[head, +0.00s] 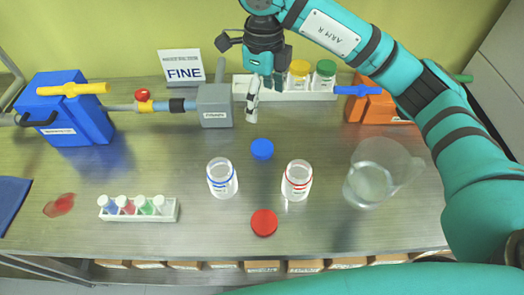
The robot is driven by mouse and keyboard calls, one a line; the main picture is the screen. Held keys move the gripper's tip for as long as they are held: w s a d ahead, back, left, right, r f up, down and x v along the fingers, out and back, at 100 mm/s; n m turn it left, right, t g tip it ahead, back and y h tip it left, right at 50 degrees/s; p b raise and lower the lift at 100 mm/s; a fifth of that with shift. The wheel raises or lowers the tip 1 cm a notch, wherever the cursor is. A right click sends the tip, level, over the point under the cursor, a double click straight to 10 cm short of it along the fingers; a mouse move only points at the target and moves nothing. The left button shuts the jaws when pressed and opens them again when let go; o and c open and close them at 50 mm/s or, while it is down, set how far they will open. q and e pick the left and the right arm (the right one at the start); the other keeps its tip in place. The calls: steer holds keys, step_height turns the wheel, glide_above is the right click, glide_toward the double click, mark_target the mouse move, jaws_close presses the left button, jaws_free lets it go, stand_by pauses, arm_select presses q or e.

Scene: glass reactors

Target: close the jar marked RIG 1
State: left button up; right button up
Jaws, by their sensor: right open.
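Two open clear jars stand upright mid-table: a jar with blue bands (222,180) and, to its right, a jar with red bands (297,182). Their small labels are too small to read, so I cannot tell which is RIG 1. A blue lid (262,149) lies flat behind and between them. A red lid (264,223) lies flat in front. My right gripper (262,84) is open and appears empty, above the back of the table, behind the blue lid. My left gripper is not in view.
A glass beaker (371,175) stands right of the jars. A white rack of small vials (138,208) is front left. A blue box (66,110), grey block (214,106), FINE sign (182,67), rack of capped bottles (311,85) and orange box (375,104) line the back. A red spill (60,205) lies left.

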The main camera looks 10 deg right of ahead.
arm_select(q)
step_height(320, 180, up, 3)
steer(key=p, duration=0.3)
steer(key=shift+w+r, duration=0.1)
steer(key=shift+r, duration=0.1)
arm_select(e)
glide_above(262, 146)
steer(key=s, duration=0.1)
step_height(262, 146, down, 12)
steer(key=shift+f, duration=0.1)
steer(key=f+p, duration=0.2)
steer(key=f, duration=0.2)
steer(key=shift+w+f+p, duration=0.2)
steer(key=shift+w+p, duration=0.2)
steer(key=shift+f, duration=0.35)
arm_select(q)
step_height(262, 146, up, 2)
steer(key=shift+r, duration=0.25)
arm_select(e)
steer(key=c, duration=0.9)
